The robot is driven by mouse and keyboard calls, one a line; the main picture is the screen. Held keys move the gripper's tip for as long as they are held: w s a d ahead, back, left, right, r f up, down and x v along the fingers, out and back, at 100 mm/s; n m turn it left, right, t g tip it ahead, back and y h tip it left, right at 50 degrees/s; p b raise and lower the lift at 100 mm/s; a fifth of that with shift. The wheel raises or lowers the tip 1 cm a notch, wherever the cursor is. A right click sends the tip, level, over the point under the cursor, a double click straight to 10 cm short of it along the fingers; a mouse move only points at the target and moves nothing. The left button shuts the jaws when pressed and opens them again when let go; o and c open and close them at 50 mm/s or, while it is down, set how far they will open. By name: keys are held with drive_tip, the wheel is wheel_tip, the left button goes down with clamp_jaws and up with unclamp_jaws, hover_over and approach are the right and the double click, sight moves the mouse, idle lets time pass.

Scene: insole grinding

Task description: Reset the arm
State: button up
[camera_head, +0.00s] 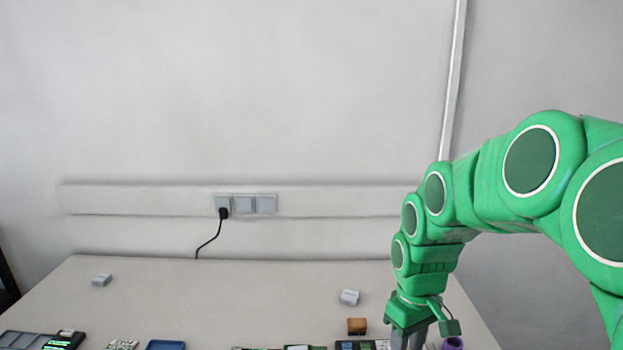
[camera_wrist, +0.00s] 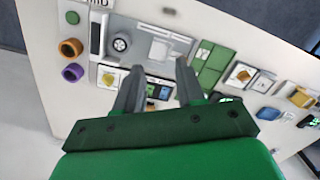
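My green arm reaches in from the right in the head view and bends down over the right part of the table. My gripper (camera_head: 408,338) points down there, and its fingertips are cut off by the lower edge of that view. In the wrist view my gripper (camera_wrist: 156,72) shows two grey fingers spread apart with nothing between them. I cannot tell the height of the fingertips over the table.
The table (camera_head: 240,290) stands against a wall with a socket strip (camera_head: 245,205) and a black plug. A purple ring (camera_head: 453,343), an orange-brown block (camera_head: 357,326) and a small grey block (camera_head: 349,297) are near my gripper. Green boards (camera_wrist: 212,66) lie beyond it. The table's back middle is clear.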

drive_tip(key=s+a+r+m, duration=0.1)
drive_tip(key=s+m, duration=0.1)
drive_tip(key=s, duration=0.9)
drive_tip(key=s+a+r+m+g, duration=0.1)
drive_tip(key=s+m, duration=0.2)
drive_tip(key=s, duration=0.8)
drive_tip(key=shift+s+a+r+m, duration=0.2)
drive_tip(key=shift+s+a+m, duration=0.1)
drive_tip(key=shift+a, duration=0.1)
drive_tip(key=shift+c, duration=0.3)
